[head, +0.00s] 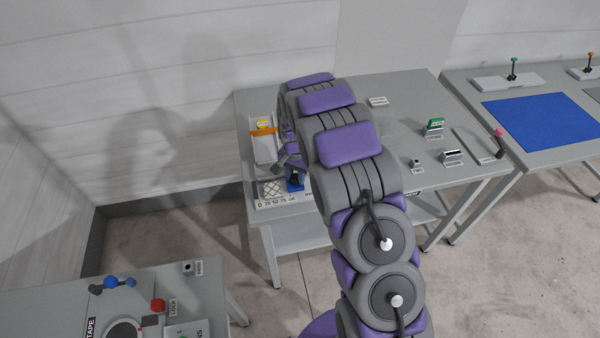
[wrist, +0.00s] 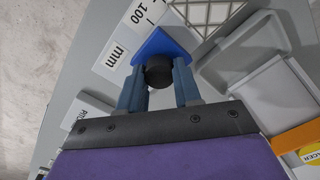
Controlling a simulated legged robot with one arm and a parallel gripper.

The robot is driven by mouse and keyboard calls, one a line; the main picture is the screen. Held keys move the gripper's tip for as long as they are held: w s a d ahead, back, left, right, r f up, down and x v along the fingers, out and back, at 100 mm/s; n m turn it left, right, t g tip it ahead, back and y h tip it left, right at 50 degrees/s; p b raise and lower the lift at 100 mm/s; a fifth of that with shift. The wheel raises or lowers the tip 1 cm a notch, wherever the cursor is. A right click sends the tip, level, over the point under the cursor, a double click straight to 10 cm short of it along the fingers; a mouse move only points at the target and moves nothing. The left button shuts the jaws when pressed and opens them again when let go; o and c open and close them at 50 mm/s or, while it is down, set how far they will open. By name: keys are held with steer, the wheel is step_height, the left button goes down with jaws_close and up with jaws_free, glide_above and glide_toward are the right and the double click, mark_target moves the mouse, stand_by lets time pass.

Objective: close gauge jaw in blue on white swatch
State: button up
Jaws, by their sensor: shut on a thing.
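The blue gauge jaw (wrist: 155,44) with its black knob (wrist: 158,76) is at the top middle of the wrist view. My gripper (wrist: 159,72) is shut on the knob, one finger on each side. In the head view the blue jaw (head: 295,182) shows beside my arm. The white swatch (head: 272,188) with dark crossed lines lies just left of it, and its edge shows in the wrist view (wrist: 210,12). The jaw's edge is close to the swatch; I cannot tell whether they touch. The millimetre scale (head: 272,204) runs along the front.
A grey tray (head: 264,152) with an orange spacer (head: 263,132) lies behind the swatch. To the right on the table (head: 405,90) are a green-framed item (head: 434,125), small labelled blocks and a pink-knobbed lever (head: 499,134).

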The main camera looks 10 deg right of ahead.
mark_target(284, 186)
steer(key=a+p, duration=0.1)
steer(key=a, duration=0.3)
steer(key=o, duration=0.5)
steer(key=shift+d, duration=0.1)
steer(key=o, duration=0.3)
step_height(284, 186, up, 17)
steer(key=p, duration=0.2)
steer(key=shift+a+r+p, duration=0.15)
steer(key=shift+a+p, duration=0.05)
steer(key=shift+p, duration=0.1)
